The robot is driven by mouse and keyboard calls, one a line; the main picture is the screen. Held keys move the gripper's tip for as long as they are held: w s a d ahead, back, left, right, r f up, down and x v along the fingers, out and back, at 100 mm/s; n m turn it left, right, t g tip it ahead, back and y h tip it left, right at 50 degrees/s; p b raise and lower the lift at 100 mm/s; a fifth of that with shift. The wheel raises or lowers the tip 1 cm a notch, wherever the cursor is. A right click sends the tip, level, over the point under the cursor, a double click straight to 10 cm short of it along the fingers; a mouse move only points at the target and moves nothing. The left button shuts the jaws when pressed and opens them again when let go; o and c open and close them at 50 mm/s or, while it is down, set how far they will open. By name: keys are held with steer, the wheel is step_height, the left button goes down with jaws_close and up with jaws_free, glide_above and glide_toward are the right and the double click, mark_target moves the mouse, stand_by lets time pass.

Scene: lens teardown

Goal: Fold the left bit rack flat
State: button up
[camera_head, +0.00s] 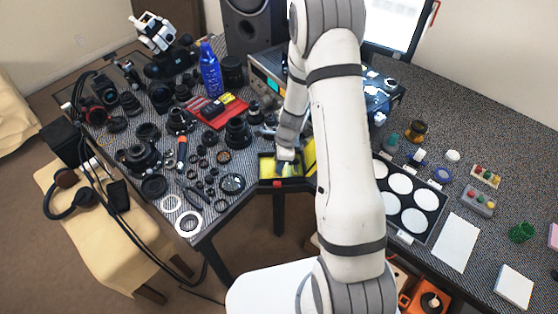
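A dark case with yellow inside (267,165) lies at the table's front edge, left of my arm. Another yellow part (309,154) shows to its right, partly covered by my arm. These look like the bit racks, but I cannot clearly tell the left rack's hinge or its angle. My gripper (286,168) points down over the case, at the right side of the left yellow area. Its fingers are too small to tell whether they are open or shut, or whether they touch the rack.
Lens parts and rings (223,156) crowd the table to the left, with an orange-handled screwdriver (182,152) and a red tray (218,109). A blue bottle (210,70) stands behind. A tray with white discs (413,220) lies right of my arm.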

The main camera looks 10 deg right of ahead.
steer(key=shift+o, duration=0.5)
step_height(320, 180, up, 8)
steer(key=d, duration=0.1)
steer(key=shift+d+f, duration=0.15)
steer(key=shift+d, duration=0.1)
steer(key=shift+s, duration=0.1)
